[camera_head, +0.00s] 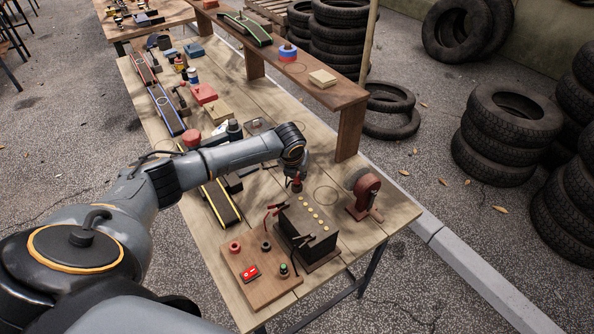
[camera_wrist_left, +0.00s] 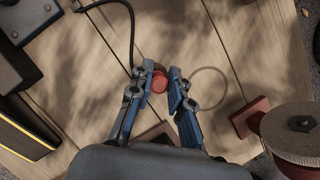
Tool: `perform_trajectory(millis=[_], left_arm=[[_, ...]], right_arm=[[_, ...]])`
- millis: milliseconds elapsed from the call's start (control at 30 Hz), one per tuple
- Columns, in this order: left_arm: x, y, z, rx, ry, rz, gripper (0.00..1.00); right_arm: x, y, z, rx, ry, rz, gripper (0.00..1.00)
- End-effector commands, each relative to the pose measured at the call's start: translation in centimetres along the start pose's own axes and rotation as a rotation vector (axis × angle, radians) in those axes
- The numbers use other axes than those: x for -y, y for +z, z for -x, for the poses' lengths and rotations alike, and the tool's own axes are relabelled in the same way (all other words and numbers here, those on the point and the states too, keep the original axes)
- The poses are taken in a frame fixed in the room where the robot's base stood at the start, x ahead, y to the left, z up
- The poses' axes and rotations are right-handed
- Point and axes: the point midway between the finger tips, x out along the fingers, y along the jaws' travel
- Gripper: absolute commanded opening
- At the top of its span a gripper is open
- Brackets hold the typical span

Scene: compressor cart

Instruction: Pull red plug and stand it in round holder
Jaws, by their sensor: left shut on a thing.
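My left gripper (camera_head: 298,174) hangs over the table just behind the dark box. It is shut on the red plug (camera_head: 296,187). In the left wrist view the round red top of the plug (camera_wrist_left: 160,81) shows between the fingertips (camera_wrist_left: 161,84); its lower part is hidden in the head view. A wooden board (camera_head: 262,289) at the near end of the table carries a red ring-like round piece (camera_head: 234,246), a dark round piece (camera_head: 266,245) and a red switch (camera_head: 250,272). I cannot tell surely which piece is the round holder. My right gripper is not in view.
The dark box (camera_head: 318,247) with brass-coloured studs stands beside the board. A red wheeled tool (camera_head: 364,195) stands to its right. A thin circle (camera_head: 326,196) marks bare tabletop near the gripper. A raised shelf (camera_head: 335,94) runs along the back, and black tyres lie beyond.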

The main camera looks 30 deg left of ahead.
Motion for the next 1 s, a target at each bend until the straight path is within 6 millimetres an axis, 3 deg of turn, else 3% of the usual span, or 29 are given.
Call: perform_trajectory(millis=[1000], left_arm=[[-0.04, -0.11, -0.82, 0.001, 0.000, 0.000, 0.00]], right_arm=[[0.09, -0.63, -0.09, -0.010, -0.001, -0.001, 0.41]])
